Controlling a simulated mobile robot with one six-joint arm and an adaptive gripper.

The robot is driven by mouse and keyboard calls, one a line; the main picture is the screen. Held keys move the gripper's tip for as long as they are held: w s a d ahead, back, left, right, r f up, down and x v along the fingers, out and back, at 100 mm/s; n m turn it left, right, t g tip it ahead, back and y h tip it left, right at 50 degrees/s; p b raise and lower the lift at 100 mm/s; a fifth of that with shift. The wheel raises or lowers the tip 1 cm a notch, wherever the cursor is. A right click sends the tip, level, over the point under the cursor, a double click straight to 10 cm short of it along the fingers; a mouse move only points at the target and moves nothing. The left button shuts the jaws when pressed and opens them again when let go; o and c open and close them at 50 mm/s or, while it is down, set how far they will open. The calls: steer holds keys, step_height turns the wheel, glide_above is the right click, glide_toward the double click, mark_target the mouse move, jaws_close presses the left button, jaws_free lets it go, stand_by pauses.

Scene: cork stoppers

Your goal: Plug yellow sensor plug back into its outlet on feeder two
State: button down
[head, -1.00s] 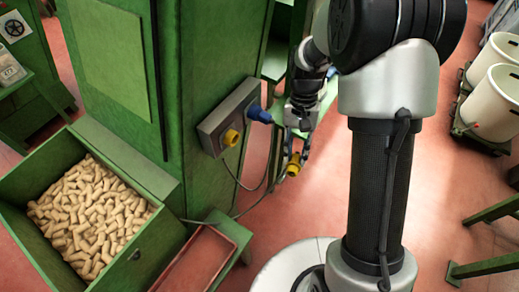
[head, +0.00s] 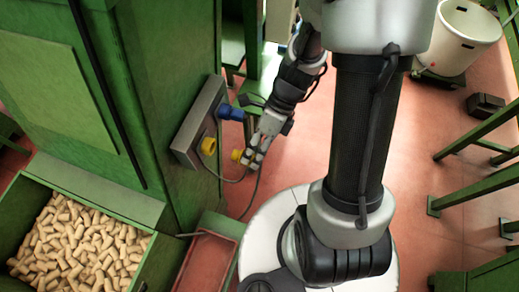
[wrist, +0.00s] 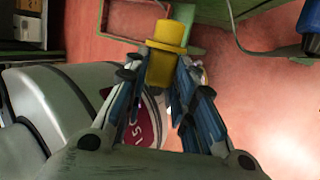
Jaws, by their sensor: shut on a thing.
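The yellow sensor plug (head: 238,156) is held in my gripper (head: 249,158), its free end pointing left. In the wrist view the plug (wrist: 166,38) sticks out beyond the two closed-in fingers (wrist: 163,72). The yellow outlet (head: 209,146) is on a grey box (head: 182,150) on the side of the green feeder. The plug is a short way right of the outlet and slightly lower in the picture, with a visible gap between them. A cable hangs below the box and plug. No feeder number is readable.
A blue connector (head: 230,113) juts from the same box, just above and beyond the yellow outlet; a blue part (wrist: 311,26) shows at the wrist view's right edge. An open bin of corks (head: 30,205) and a red-brown tray (head: 208,262) are at lower left.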

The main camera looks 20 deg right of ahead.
steer(key=shift+w+a+b, duration=0.3)
steer(key=shift+w+a, duration=0.5)
steer(key=shift+a, duration=0.2)
steer(key=shift+w+a+b, duration=0.25)
steer(key=shift+w+a, duration=0.5)
steer(key=shift+a, duration=0.2)
steer(key=shift+w+a+p, duration=0.35)
steer(key=shift+a, duration=0.1)
steer(key=shift+r+p, duration=0.1)
steer(key=shift+p, duration=0.25)
stand_by(0.6)
steer(key=shift+w+a, duration=0.55)
steer(key=shift+a, duration=0.15)
stand_by(0.9)
steer(key=c, duration=1.2)
jaws_free()
steer(key=shift+c, duration=0.2)
steer(key=v, duration=1.2)
